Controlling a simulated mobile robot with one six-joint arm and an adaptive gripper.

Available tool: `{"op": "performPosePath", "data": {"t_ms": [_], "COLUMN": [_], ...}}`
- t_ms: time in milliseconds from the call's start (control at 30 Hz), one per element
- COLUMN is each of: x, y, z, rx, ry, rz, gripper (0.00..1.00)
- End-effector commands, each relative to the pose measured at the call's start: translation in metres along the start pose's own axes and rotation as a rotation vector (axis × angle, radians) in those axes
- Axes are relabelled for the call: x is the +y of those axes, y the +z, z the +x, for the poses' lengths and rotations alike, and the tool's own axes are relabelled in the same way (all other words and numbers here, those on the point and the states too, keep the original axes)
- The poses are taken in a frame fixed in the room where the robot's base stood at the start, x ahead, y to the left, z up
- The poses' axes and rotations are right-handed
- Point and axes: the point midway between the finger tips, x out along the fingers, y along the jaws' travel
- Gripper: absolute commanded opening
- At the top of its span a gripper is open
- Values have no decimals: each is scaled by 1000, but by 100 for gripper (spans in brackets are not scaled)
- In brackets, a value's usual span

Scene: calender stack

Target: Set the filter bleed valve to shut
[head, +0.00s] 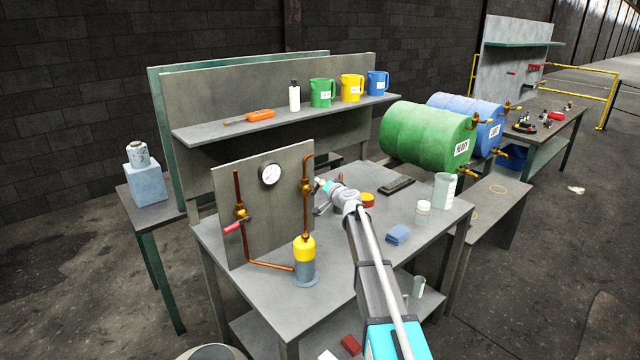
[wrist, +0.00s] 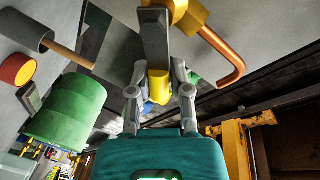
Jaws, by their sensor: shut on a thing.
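An upright grey panel (head: 270,212) carries copper pipes and two brass valves. The right brass valve (head: 306,187) sits on the vertical pipe; its body also shows at the top of the wrist view (wrist: 188,14). The left valve (head: 240,212) has a red handle (head: 233,227). No valve labels are readable.
A pressure gauge (head: 269,174) is on the panel. A yellow-topped grey cylinder (head: 304,270) stands on the bench in front.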

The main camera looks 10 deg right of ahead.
Motion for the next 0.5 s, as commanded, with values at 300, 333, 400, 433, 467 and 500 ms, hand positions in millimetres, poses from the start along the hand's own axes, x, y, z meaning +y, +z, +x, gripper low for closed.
{"op": "performPosePath", "data": {"t_ms": [300,333,400,433,467,500], "x": [13,14,16,17,18,20], "y": [1,1,2,2,3,4], "z": [2,2,2,2,2,3], "rx": [-48,-53,-64,-68,-73,-80], "ry": [26,28,34,36,39,42], "rz": [241,265,324,348,372,405], "gripper": [0,0,0,0,0,0]}}
